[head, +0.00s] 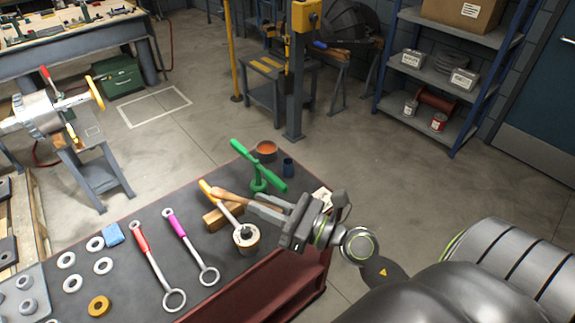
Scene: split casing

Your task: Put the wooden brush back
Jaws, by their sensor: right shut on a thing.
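My right gripper (254,205) reaches in from the right over the workbench (133,262). It is shut on the brown wooden brush (229,197), whose visible part sticks out to the left of the jaws. Its other end is hidden by the gripper, and I cannot tell whether the brush touches the things below it. My left gripper is not in view.
Red (148,258) and magenta (187,243) ring-ended tools and several washers lie to the left. An orange-filled bowl (266,151) and blue cup (288,165) stand behind.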

